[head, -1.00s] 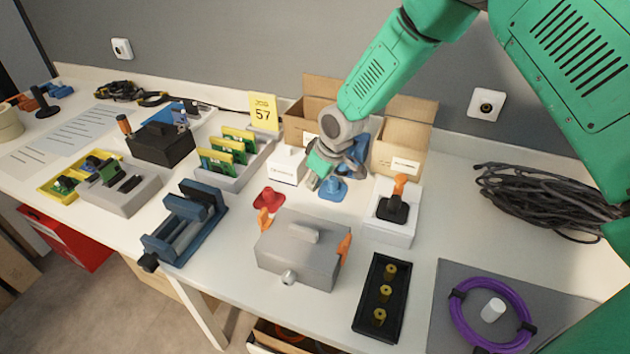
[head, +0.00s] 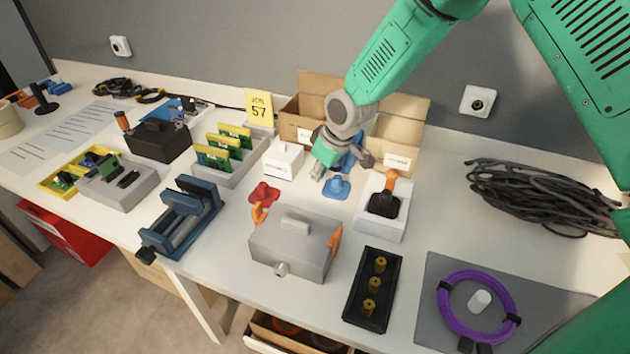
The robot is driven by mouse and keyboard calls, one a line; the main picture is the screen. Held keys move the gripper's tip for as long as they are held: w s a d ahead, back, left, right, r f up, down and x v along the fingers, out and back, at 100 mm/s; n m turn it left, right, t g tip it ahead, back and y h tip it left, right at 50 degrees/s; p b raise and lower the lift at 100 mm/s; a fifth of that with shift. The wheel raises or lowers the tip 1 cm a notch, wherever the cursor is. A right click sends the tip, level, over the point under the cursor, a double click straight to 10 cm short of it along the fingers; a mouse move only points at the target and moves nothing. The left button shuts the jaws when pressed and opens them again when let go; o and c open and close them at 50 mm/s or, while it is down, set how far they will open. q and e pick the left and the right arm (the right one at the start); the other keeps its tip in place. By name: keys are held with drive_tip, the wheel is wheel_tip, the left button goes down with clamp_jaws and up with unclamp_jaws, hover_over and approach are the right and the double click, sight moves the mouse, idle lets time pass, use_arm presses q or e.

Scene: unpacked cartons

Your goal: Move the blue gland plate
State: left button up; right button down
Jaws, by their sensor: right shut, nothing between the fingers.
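The blue gland plate (head: 337,188) lies on the white table, a small flat piece with a raised middle. It is between the red piece (head: 264,193) and the white box with the black and orange handle piece (head: 381,213). My right gripper (head: 342,168) is just above and behind it, shut, with nothing held. A second blue thing (head: 349,156) shows partly behind the gripper, in front of the open carton; its shape is mostly hidden. My left gripper is not in view.
An open cardboard carton (head: 403,125) stands behind the gripper. A grey lidded box (head: 293,246) is in front, with a black tray (head: 372,290) to its right. A small white box (head: 284,160) stands to the left. Bare table lies right of the handle piece.

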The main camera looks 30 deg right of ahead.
drive_tip(key=v, duration=0.2)
drive_tip(key=d+v, duration=0.1)
drive_tip(key=v, duration=0.5)
drive_tip(key=shift+s+d+f, duration=0.1)
drive_tip(key=shift+d, duration=0.25)
drive_tip(key=s+m, duration=0.1)
drive_tip(key=m, duration=0.3)
drive_tip(key=m+g+p, duration=0.1)
drive_tip(key=m+p, duration=0.1)
drive_tip(key=m, duration=2.7)
approach(349, 191)
drive_tip(key=b+x, duration=0.2)
drive_tip(key=x, duration=0.6)
drive_tip(key=shift+w, duration=0.1)
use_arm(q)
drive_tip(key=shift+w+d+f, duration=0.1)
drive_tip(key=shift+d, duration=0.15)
